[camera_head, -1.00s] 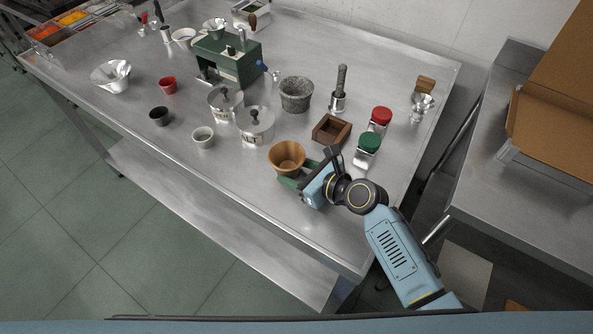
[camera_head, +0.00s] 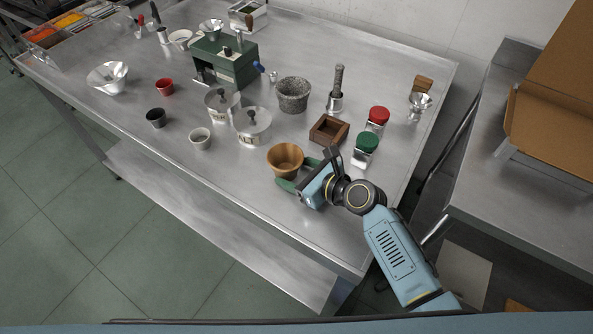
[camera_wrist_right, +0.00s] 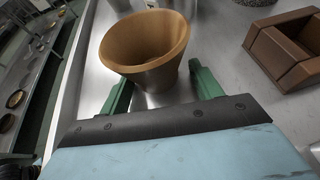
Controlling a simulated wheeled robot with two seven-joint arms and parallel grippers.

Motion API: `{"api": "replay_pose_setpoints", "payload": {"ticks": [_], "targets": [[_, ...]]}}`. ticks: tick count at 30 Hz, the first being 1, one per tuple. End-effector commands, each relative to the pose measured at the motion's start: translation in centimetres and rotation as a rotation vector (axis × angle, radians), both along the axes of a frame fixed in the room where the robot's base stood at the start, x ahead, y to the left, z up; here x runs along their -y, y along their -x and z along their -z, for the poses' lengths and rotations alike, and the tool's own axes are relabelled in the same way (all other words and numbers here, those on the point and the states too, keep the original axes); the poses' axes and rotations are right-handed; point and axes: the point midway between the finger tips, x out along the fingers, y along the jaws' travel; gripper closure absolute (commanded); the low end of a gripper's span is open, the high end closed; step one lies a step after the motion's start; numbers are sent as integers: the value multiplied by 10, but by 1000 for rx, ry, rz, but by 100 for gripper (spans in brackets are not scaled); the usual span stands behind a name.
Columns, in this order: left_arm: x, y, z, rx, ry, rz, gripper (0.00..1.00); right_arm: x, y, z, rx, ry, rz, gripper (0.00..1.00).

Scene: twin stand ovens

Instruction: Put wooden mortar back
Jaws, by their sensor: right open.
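The wooden mortar (camera_head: 285,158) is a tan, flared cup standing upright near the front edge of the steel table. In the right wrist view the mortar (camera_wrist_right: 146,45) stands just ahead of my gripper, its base towards the gap between the green fingers. My right gripper (camera_head: 296,174) is open at the mortar's near right side. In the wrist view its two fingers (camera_wrist_right: 160,88) are apart, one on each side of the mortar's lower part, with bare table between. Whether they touch it I cannot tell. My left gripper is not in view.
A dark wooden box (camera_head: 328,131) stands right of the mortar, with green-lidded (camera_head: 366,149) and red-lidded (camera_head: 377,119) jars beyond. The table front is clear.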

Motion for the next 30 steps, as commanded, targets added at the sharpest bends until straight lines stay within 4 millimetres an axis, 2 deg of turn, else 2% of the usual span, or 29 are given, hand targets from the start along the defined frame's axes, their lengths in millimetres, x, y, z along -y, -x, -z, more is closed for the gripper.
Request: {"api": "replay_pose_setpoints", "payload": {"ticks": [1, 9, 12, 21, 30], "targets": [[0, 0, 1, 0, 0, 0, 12, -5, 11, 13, -27, 12, -23, 26], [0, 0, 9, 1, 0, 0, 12, -5, 10, 6, -25, 13, -24, 26], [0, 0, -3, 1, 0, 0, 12, 12, 24, -7, -28, 10, -19, 26], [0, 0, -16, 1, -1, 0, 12, 65, 66, -30, -20, 8, -14, 26], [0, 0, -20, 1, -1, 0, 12, 91, 87, -45, -16, 5, -14, 26]]}}
